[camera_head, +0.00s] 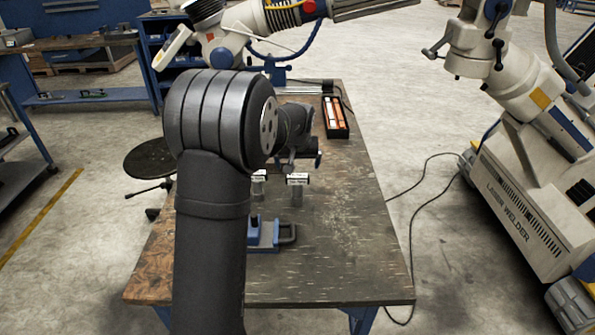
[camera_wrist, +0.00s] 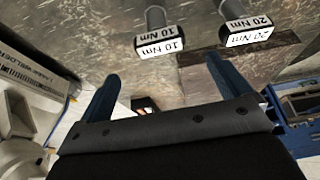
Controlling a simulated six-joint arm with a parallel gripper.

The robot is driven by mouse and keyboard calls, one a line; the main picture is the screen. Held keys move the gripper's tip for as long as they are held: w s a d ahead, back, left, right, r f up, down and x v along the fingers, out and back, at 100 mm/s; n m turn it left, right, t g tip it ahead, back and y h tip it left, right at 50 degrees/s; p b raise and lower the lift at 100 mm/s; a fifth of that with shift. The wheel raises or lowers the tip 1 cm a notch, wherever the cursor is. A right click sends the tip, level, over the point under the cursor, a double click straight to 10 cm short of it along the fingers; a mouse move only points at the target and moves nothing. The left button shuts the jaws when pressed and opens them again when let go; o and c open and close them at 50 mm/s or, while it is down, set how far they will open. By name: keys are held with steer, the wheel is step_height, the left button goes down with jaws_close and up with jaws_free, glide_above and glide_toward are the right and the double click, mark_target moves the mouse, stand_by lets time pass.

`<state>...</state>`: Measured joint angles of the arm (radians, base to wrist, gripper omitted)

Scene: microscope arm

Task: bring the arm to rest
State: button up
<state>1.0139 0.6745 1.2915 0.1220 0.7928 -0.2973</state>
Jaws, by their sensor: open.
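My gripper (camera_wrist: 162,90) is open in the wrist view, its two blue fingers wide apart with nothing between them. In the head view my dark arm rises from the front and bends forward over the workbench (camera_head: 350,240), with the gripper end small and partly hidden behind the elbow. Two grey cylinders with white labels stand below it, one labelled 10 Nm (camera_wrist: 158,40) and one 20 Nm (camera_wrist: 244,30) in the wrist view. They are apart from the fingers.
A blue clamp-like fixture (camera_head: 264,234) sits near the bench front, partly behind my arm. An open black box (camera_head: 335,118) with orange and white contents lies farther back. A laser welder (camera_head: 530,195) stands to the right; a round stool (camera_head: 150,160) stands left. The bench's right front is clear.

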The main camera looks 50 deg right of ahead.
mark_target(297, 174)
steer(key=shift+v, duration=0.9)
steer(key=shift+f, duration=0.1)
steer(key=x, duration=1.2)
steer(key=shift+r, duration=1.25)
